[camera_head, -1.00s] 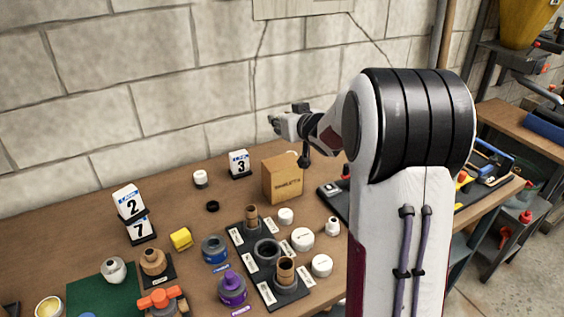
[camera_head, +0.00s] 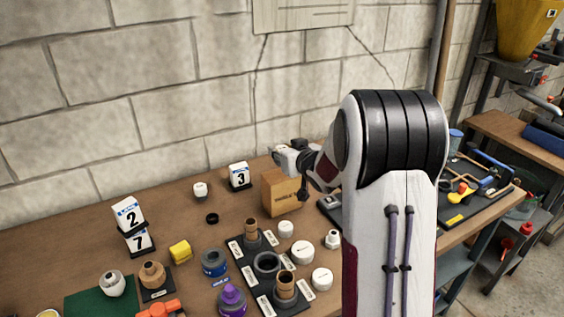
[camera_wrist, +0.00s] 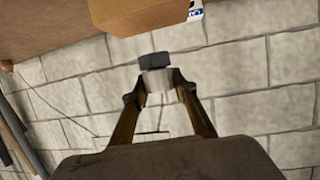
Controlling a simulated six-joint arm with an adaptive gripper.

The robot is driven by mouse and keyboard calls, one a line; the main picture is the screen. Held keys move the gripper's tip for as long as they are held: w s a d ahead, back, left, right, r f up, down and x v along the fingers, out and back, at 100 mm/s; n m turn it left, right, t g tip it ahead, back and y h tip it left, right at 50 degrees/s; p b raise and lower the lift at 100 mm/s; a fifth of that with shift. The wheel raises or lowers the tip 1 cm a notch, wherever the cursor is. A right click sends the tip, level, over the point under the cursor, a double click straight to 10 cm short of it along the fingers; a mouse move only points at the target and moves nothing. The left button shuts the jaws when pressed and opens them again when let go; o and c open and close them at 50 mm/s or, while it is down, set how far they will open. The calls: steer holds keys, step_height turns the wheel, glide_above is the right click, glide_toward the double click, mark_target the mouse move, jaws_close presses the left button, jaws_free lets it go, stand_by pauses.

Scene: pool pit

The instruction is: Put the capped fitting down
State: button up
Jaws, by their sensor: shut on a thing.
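My gripper (camera_wrist: 158,88) is shut on the capped fitting (camera_wrist: 158,79), a short white piece with a dark grey cap, seen between the fingertips in the wrist view. In the head view my gripper (camera_head: 285,157) is in the air close to the back wall, just above and behind the cardboard box (camera_head: 283,194). The box also shows at the top of the wrist view (camera_wrist: 145,14), apart from the fitting.
A number 3 marker (camera_head: 239,176) stands left of the box on the workbench (camera_head: 180,220). A white fitting (camera_head: 200,190) and a black ring (camera_head: 212,218) lie further left, with bare wood around them. A black labelled rack (camera_head: 238,251) and several white caps crowd the front.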

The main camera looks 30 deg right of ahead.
stand_by(0.3)
steer(key=shift+f, duration=1.9)
steer(key=shift+f, duration=0.15)
steer(key=o, duration=1.1)
steer(key=shift+s+r, duration=0.3)
steer(key=shift+s, duration=0.1)
steer(key=shift+v, duration=5.6)
